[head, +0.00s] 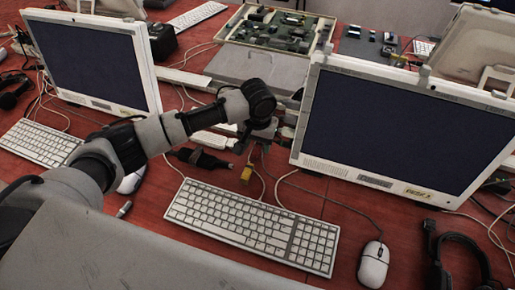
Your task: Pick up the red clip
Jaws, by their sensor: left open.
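My left arm comes in from the left and reaches over the red desk. My left gripper (256,150) is at its end, pointing down behind the keyboard, between the two monitors. It is open, and I see nothing held in it. I cannot make out a red clip; the red desk top and the gripper itself may hide it. A small yellow connector (247,173) on a cable is just below the gripper. A dark cable piece (203,159) lies to its left. My right gripper is not in view.
A white keyboard (254,224) lies in front of the gripper, with a white mouse (373,264) to its right. Large monitors stand left (93,62) and right (395,125). An open tray of parts (330,43) lies behind. Loose cables cross the desk.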

